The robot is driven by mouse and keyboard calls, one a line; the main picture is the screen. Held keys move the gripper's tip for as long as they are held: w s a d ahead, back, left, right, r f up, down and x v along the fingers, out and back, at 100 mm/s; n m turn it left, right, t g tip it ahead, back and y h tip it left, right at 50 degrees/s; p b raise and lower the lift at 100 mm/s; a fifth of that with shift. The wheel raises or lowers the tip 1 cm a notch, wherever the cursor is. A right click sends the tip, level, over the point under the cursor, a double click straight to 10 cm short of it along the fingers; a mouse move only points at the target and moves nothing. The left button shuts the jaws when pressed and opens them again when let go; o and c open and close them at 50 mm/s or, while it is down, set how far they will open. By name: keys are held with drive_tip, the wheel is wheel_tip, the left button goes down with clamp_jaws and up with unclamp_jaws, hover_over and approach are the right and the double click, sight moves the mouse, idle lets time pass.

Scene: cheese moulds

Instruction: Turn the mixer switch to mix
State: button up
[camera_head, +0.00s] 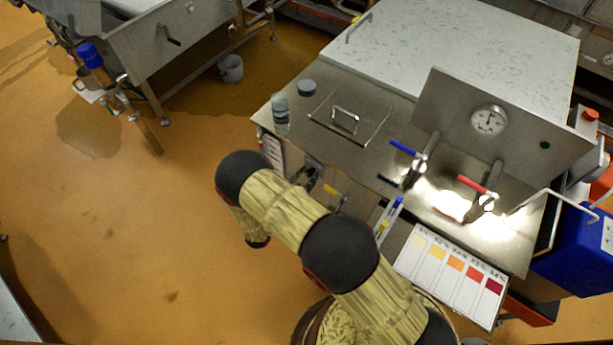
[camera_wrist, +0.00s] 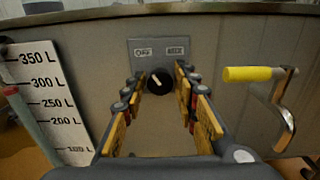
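The mixer switch (camera_wrist: 159,81) is a round black knob with a pale pointer line, on a grey plate (camera_wrist: 134,43) on the vat's front wall. The plate reads OFF at upper left and MIX at upper right. The pointer line leans to the upper left, towards OFF. My gripper (camera_wrist: 160,76) is open, one yellow-padded finger on each side of the knob. I cannot tell whether the fingers touch it. In the head view my gripper (camera_head: 312,179) is at the vat's front side, and the switch is not discernible there.
A lever with a yellow handle (camera_wrist: 248,74) sticks out right of the switch. A litre scale (camera_wrist: 48,95) stands to the left. The vat's steel top (camera_head: 365,155) overhangs above and carries blue and red valve handles. A colour chart (camera_head: 450,276) is at its front edge.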

drive_tip(key=c, duration=0.6)
clamp_jaws()
drive_tip(key=shift+m, duration=0.3)
drive_tip(key=m+b, duration=0.2)
drive_tip(key=m, duration=0.3)
drive_tip(key=shift+m, duration=0.3)
drive_tip(key=m+b, duration=0.2)
drive_tip(key=m, duration=0.3)
drive_tip(key=shift+s+d+f+m, duration=0.1)
drive_tip(key=shift+m, duration=0.2)
drive_tip(key=o, duration=1)
unclamp_jaws()
